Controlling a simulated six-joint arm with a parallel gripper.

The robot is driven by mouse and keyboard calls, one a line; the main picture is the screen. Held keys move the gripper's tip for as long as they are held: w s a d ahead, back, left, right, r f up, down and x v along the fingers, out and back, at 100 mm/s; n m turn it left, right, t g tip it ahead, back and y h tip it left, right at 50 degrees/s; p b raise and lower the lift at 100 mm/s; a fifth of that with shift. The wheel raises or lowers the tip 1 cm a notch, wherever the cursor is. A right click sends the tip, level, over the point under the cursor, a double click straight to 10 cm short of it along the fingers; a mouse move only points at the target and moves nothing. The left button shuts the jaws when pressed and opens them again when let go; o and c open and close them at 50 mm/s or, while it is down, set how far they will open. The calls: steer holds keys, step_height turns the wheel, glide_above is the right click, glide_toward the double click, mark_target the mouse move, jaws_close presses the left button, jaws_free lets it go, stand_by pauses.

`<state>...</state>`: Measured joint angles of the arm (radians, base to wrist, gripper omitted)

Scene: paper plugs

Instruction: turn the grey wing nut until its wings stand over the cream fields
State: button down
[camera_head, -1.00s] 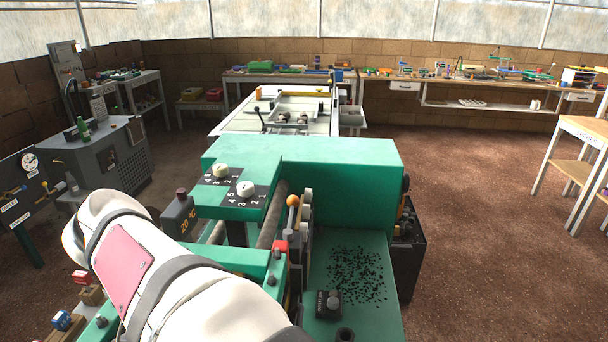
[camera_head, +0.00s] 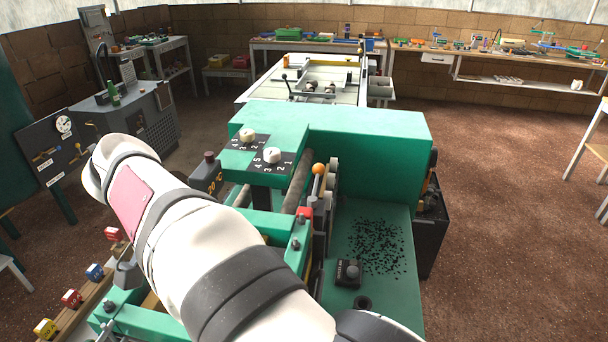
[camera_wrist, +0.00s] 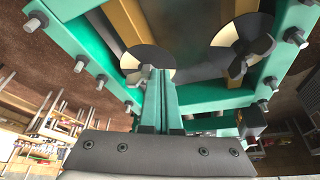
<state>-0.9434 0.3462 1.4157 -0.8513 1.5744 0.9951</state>
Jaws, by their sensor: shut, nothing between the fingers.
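In the wrist view, my gripper (camera_wrist: 156,72) is shut and empty. Its green fingers reach up in front of the left one of two round discs. This left disc (camera_wrist: 136,56) has dark and cream fields, and the fingers hide much of its middle. A dark grey wing nut (camera_wrist: 242,58) sits on the right disc, which shows a cream field (camera_wrist: 226,36) on its left and a dark field above. Its wings slant. The head view does not show my gripper.
A green frame (camera_wrist: 75,48) with bolts surrounds the discs. In the head view, a green machine (camera_head: 370,130) with white knobs stands ahead, beside a tray of black specks (camera_head: 350,215). Coloured blocks (camera_head: 72,298) line the lower left. Brown floor (camera_head: 510,190) is clear at right.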

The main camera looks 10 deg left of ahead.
steer(key=shift+w+a+m+h, duration=0.1)
steer(key=shift+w+m+h, duration=0.1)
steer(key=shift+m, duration=0.4)
steer(key=shift+w+a+m+h, duration=0.1)
steer(key=shift+w+m+h, duration=0.1)
steer(key=shift+m, duration=0.4)
stand_by(1.8)
steer(key=shift+w, duration=0.1)
steer(key=w+d+v, duration=0.1)
steer(key=v, duration=1)
steer(key=shift+w+r, duration=0.15)
steer(key=shift+r, duration=0.3)
steer(key=c, duration=0.9)
jaws_free()
steer(key=s+d+r+n+y, duration=0.2)
steer(key=s+r+n+y, duration=0.1)
steer(key=r+n, duration=0.7)
steer(key=shift+s+d+r+y, duration=0.25)
steer(key=shift+d+r+y, duration=0.05)
steer(key=shift+r+y, duration=0.15)
steer(key=x, duration=1.6)
steer(key=shift+w, duration=0.25)
steer(key=shift+r, duration=0.1)
jaws_close()
